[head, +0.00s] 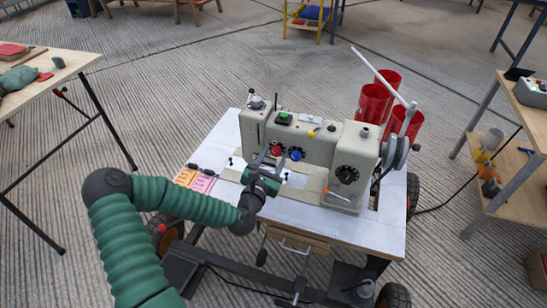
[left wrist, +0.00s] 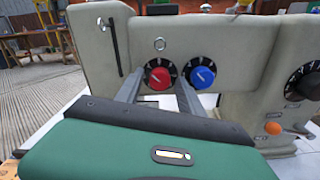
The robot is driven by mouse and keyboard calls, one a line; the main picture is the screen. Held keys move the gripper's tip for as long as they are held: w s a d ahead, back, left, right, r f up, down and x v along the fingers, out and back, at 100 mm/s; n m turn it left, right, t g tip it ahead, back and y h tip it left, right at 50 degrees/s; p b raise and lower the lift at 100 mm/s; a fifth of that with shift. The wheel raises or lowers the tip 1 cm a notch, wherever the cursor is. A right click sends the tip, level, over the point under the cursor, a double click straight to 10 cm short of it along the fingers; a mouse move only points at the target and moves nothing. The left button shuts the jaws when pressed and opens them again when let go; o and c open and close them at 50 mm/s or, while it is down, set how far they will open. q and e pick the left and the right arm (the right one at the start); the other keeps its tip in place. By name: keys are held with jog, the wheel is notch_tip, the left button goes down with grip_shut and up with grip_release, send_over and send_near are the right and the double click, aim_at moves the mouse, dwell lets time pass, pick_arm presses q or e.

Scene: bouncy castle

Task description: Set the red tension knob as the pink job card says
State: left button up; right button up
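The red tension knob (head: 277,151) is on the front of a cream sewing machine (head: 318,148), left of a blue knob (head: 296,154). In the left wrist view the red knob (left wrist: 159,78) has a black dial with white marks, and the blue knob (left wrist: 202,77) is beside it. My left gripper (head: 269,158) is open, its fingers (left wrist: 160,84) pointing at the panel on either side of the red knob. Contact with the knob cannot be told. The pink job card (head: 203,183) lies on the white table left of the machine; its writing is too small to read. My right gripper is not in view.
An orange card (head: 186,176) lies beside the pink one. A larger black dial (head: 347,174) and an orange lever (head: 338,195) are on the machine's right part. Red thread cones (head: 374,104) stand behind it. The white tabletop's (head: 345,226) front right is clear.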

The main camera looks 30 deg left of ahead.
pick_arm(q)
grip_shut()
